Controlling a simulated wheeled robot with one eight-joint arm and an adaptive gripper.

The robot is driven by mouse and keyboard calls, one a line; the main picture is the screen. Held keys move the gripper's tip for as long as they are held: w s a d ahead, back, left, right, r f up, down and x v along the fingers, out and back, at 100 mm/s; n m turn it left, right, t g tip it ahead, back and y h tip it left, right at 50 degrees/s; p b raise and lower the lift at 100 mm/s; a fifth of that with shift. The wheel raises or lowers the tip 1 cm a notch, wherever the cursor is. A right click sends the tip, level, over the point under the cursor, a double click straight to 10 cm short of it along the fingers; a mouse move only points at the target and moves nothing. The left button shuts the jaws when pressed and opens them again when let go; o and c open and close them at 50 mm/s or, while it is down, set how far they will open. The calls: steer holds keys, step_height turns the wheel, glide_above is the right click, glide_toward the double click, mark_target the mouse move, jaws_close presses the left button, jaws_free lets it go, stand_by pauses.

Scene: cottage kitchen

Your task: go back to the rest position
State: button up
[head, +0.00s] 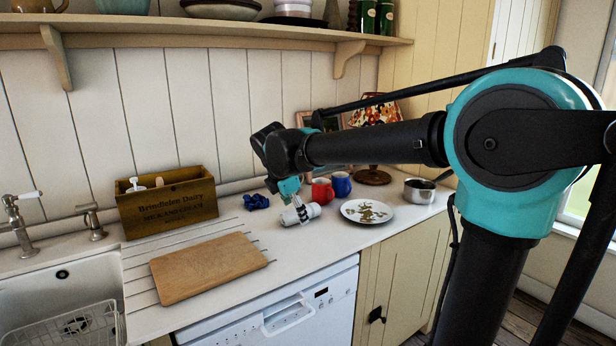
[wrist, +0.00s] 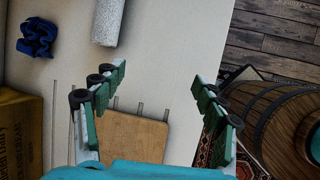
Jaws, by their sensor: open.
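My gripper (wrist: 158,80) is open in the wrist view, with nothing between its fingers. In the head view my gripper (head: 295,203) hangs at the end of the arm over the worktop, in front of the mugs. A pale speckled roll (head: 312,211) appears right beside the fingers there. In the wrist view the roll (wrist: 108,22) lies beyond the left finger, outside the jaws. I cannot tell the exact height of the fingers above the worktop.
On the worktop are a wooden board (head: 207,267), a wooden box (head: 168,204), a blue cloth (head: 257,202), red (head: 322,191) and blue (head: 340,184) mugs, a plate (head: 350,214) and a saucepan (head: 419,190). A shelf (head: 200,32) runs above. A barrel (wrist: 290,125) stands on the floor.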

steer(key=s+d+f+m, duration=0.1)
steer(key=d, duration=0.1)
steer(key=s+d+f+m, duration=0.1)
steer(key=d+f+m, duration=0.1)
steer(key=d, duration=0.1)
steer(key=d+f+m, duration=0.2)
steer(key=shift+s+d+f+g, duration=0.25)
steer(key=shift+s+d+g, duration=0.05)
steer(key=shift+s+g, duration=0.1)
steer(key=s+d+f+m+y, duration=0.2)
steer(key=s+d+f+m, duration=1.3)
steer(key=s+f+m, duration=0.2)
steer(key=shift+s+m, duration=0.25)
steer(key=shift+m, duration=0.45)
